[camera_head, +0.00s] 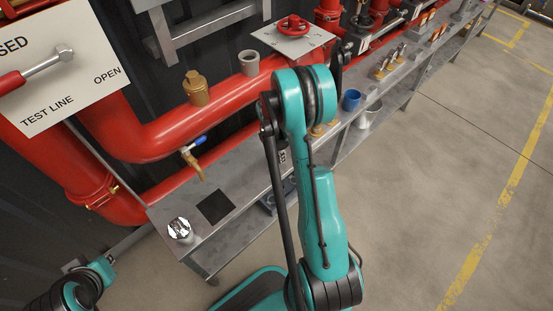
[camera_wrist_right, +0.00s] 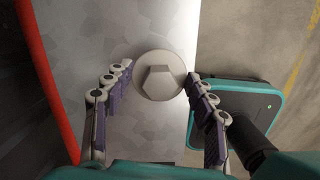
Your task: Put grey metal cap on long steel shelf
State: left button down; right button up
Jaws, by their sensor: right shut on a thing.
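The grey metal cap (camera_wrist_right: 160,75), round with a raised hexagonal top, sits between the fingers of my right gripper (camera_wrist_right: 160,72) in the right wrist view. The gripper is shut on it. The long steel shelf (camera_wrist_right: 150,25) lies behind the cap there; whether they touch I cannot tell. In the head view the shelf (camera_head: 238,172) runs along the red pipes; my right arm crosses in front, and I cannot make out the held cap or right gripper. My left gripper (camera_head: 74,265) is low at the left edge, partly cut off, its fingers unclear.
A silver fitting (camera_head: 179,229) and a dark square (camera_head: 216,207) are at the shelf's near end. A blue cup (camera_head: 351,100) and several brass fittings stand farther along. A blue-handled valve (camera_head: 195,145) hangs over the shelf. The floor to the right is clear.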

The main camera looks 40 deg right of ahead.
aim_at(276, 158)
notch_tip(276, 158, down, 4)
jog(key=shift+r+b, duration=0.1)
jog(key=shift+b, duration=0.8)
jog(key=shift+r, duration=0.15)
jog(key=o, duration=1.3)
jog(key=shift+c, duration=0.2)
